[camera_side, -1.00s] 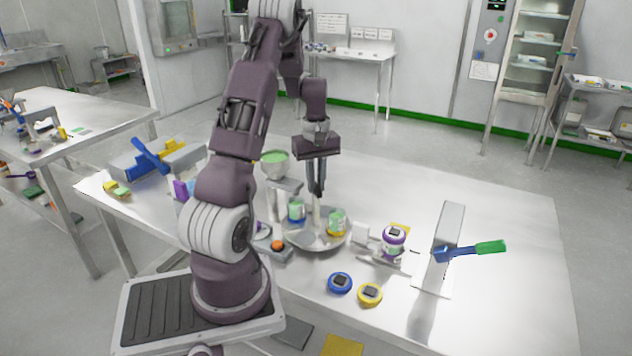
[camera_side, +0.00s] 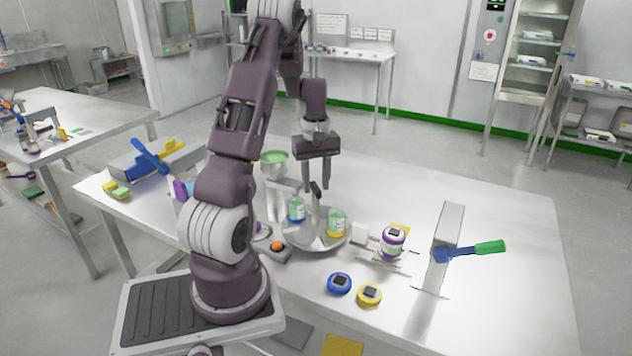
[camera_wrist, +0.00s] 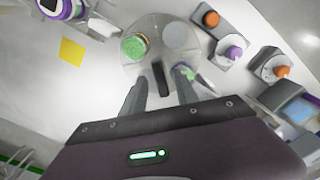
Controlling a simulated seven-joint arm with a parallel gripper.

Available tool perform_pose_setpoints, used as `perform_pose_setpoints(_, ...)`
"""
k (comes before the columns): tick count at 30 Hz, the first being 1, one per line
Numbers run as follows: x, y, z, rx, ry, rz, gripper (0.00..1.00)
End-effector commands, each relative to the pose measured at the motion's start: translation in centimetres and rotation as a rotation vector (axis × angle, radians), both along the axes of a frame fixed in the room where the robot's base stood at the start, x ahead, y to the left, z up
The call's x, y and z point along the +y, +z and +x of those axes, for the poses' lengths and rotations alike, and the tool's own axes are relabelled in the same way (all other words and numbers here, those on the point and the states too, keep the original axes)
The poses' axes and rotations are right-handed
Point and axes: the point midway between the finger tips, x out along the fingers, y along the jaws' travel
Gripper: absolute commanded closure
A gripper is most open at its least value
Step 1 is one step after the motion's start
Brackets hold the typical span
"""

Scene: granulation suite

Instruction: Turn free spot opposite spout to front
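A round metal turntable (camera_side: 318,246) stands mid-table and carries a blue-based jar (camera_side: 296,212) and a yellow-based jar (camera_side: 336,224), both with green contents. In the wrist view, a bare grey round spot (camera_wrist: 180,36) lies at the turntable's upper right, beside the green-filled jar (camera_wrist: 134,46). An upright dark-topped handle (camera_wrist: 160,78) rises from the turntable's middle. The funnel-shaped hopper (camera_side: 275,160) with green contents stands behind and left; its spout outlet is not clear. My gripper (camera_side: 316,186) is open over the turntable, one finger on each side of the handle's top, apparently not touching it.
An orange button box (camera_side: 277,246) sits left of the turntable. A purple jar (camera_side: 393,241) stands right on a small stand. Blue (camera_side: 340,283) and yellow (camera_side: 370,294) round pieces lie in front. A metal stand with a blue-green lever (camera_side: 470,250) is farther right.

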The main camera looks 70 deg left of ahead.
Motion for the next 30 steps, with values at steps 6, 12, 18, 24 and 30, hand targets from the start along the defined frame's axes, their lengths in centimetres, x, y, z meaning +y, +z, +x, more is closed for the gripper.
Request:
perform_pose_setpoints(6, 0.1, 0.8, 0.0, -0.001, 0.000, 0.003, 0.64)
perform_pose_setpoints(12, 0.1, 4.9, 0.0, -0.002, -0.001, 0.004, 0.64)
perform_pose_setpoints(18, 0.0, 7.0, 0.0, 0.000, 0.001, 0.001, 0.64)
perform_pose_setpoints(24, 0.0, 7.1, 0.0, 0.001, 0.000, -0.001, 0.64)
perform_pose_setpoints(30, 0.0, 7.1, 0.0, 0.000, -0.001, 0.000, 0.64)
